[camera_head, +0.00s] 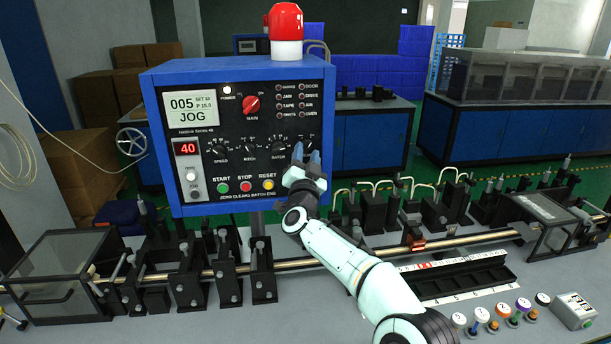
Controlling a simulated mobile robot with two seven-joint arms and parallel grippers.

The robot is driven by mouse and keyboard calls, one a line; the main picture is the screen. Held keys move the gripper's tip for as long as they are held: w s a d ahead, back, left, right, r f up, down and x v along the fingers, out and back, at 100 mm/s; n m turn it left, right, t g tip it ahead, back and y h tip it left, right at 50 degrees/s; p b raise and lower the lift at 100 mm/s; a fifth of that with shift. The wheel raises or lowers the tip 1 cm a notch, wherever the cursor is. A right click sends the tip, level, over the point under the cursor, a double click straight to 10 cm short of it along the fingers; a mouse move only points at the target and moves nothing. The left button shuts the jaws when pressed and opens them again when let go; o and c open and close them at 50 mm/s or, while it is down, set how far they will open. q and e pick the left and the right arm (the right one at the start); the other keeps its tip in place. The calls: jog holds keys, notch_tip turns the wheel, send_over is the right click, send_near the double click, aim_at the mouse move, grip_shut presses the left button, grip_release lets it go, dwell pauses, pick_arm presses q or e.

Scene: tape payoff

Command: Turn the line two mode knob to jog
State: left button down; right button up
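The blue-framed control panel (238,115) stands upright in the middle, facing me. Its display (193,109) reads 005 and JOG. The fingertips look a little apart. My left gripper is not in view.
A red MAIN knob (251,104) and START, STOP and RESET buttons (245,186) are close by on the panel. A red beacon (286,22) tops it. Below, a rod line (460,240) with black fixtures crosses the bench. A black tray (455,280) lies at right.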

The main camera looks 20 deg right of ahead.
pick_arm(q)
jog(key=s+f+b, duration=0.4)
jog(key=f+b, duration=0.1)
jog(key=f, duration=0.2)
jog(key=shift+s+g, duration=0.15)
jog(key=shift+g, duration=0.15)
pick_arm(e)
jog(key=v, duration=1.2)
jog(key=shift+s+f, duration=0.15)
